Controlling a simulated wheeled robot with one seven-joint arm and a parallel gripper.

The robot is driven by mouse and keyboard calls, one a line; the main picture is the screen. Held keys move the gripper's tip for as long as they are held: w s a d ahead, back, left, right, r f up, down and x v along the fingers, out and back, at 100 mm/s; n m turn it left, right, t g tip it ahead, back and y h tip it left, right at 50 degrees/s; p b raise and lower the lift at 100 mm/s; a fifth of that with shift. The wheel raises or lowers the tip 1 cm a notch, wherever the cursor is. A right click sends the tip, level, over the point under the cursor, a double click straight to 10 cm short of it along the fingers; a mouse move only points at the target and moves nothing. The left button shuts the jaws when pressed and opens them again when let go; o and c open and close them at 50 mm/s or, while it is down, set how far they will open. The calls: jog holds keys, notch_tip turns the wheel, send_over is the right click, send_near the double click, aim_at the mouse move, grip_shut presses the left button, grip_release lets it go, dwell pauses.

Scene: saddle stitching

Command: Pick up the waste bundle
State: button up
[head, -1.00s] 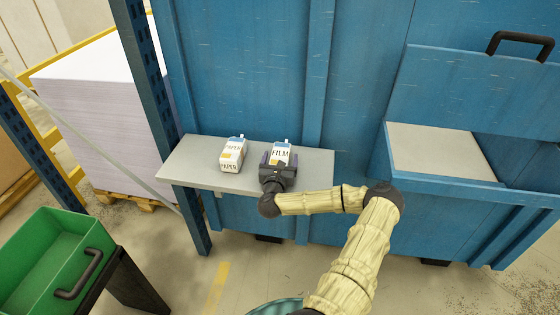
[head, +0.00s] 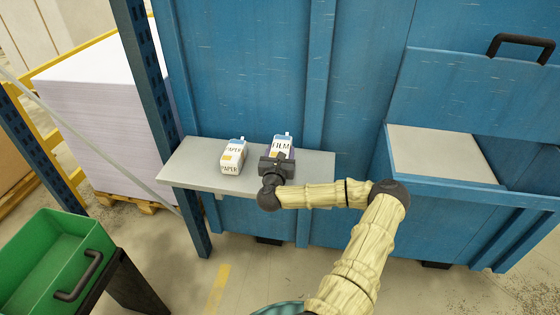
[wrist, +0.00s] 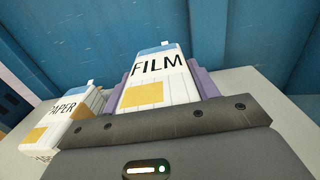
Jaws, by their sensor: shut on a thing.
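The bundle labelled FILM (head: 282,144) is a white box-like pack with a blue top and a yellow patch. It is at the right part of a grey shelf (head: 200,175). My gripper (head: 277,163) is shut on it; the wrist view shows the FILM bundle (wrist: 155,75) between two purple fingers. Its lower part is hidden by the gripper, so I cannot tell whether it still touches the shelf. A similar bundle labelled PAPER (head: 233,157) stands to its left on the shelf, apart from my gripper.
A blue container wall (head: 250,70) rises behind the shelf. An opening with a grey surface (head: 430,150) and a black-handled flap (head: 480,95) is at right. A green bin (head: 50,250) stands at lower left, and a blue post (head: 150,100) borders the shelf's left side.

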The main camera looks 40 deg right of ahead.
aim_at(280, 148)
notch_tip(280, 148, up, 6)
jog(key=shift+f, duration=0.1)
